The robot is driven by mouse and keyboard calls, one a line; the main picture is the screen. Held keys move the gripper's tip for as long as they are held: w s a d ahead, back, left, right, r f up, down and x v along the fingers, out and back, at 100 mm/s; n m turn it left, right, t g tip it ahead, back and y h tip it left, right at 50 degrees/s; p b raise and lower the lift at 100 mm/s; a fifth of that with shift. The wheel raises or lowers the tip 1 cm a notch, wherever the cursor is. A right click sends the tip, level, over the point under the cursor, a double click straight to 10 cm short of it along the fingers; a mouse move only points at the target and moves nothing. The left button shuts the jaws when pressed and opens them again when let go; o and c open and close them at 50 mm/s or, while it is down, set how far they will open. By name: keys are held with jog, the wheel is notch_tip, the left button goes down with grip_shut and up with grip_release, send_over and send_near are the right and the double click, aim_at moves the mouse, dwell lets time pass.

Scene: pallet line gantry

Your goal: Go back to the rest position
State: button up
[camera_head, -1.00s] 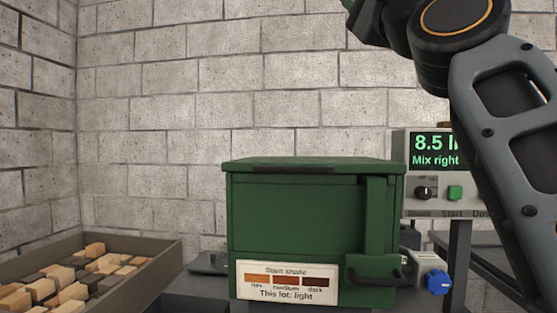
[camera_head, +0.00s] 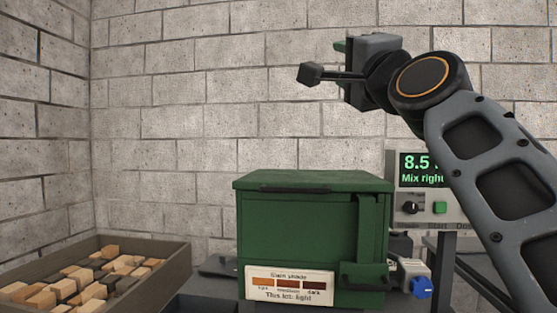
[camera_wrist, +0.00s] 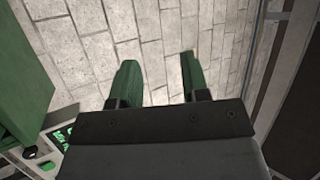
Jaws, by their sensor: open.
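My gripper (camera_wrist: 158,80) is open and empty in the wrist view. Its two green fingers stand apart with only the block wall and blurred surroundings beyond them. In the head view my arm reaches up from the lower right, and its end is raised above the green box (camera_head: 300,230), clear of it. The fingers are mostly hidden behind the gripper's body there. The green box is closed and carries a stain shade label (camera_head: 289,284) reading "This lot: light". Part of a green surface also shows at the left of the wrist view (camera_wrist: 30,70).
A tray (camera_head: 150,270) of small wood blocks stands at the lower left. A control panel (camera_head: 425,207) with a lit display, a black knob and a green button is partly behind my arm. A blue knob (camera_head: 421,288) sits right of the box. Block walls close the back and left.

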jog(key=w+d+f+n+g+h+p, duration=0.1)
jog(key=w+f+n+g+h+p, duration=0.15)
jog(key=f+g+p, duration=0.45)
jog(key=w+f+n+g+h+p, duration=0.2)
jog(key=w+f+n+g+p, duration=0.15)
jog(key=f+p, duration=0.65)
jog(key=s+d+f+n+g+h+p, duration=0.1)
jog(key=s+d+f+n+g+p, duration=0.1)
jog(key=s+f+g+p, duration=0.2)
jog(key=s+d+f+n+g+h+p, duration=0.2)
jog(key=s+f+p, duration=0.6)
jog(key=s+f, duration=0.4)
jog(key=n+g, duration=0.1)
jog(key=g, duration=0.1)
jog(key=shift+s+g, duration=0.15)
jog(key=shift+g, duration=0.2)
jog(key=shift+d, duration=0.15)
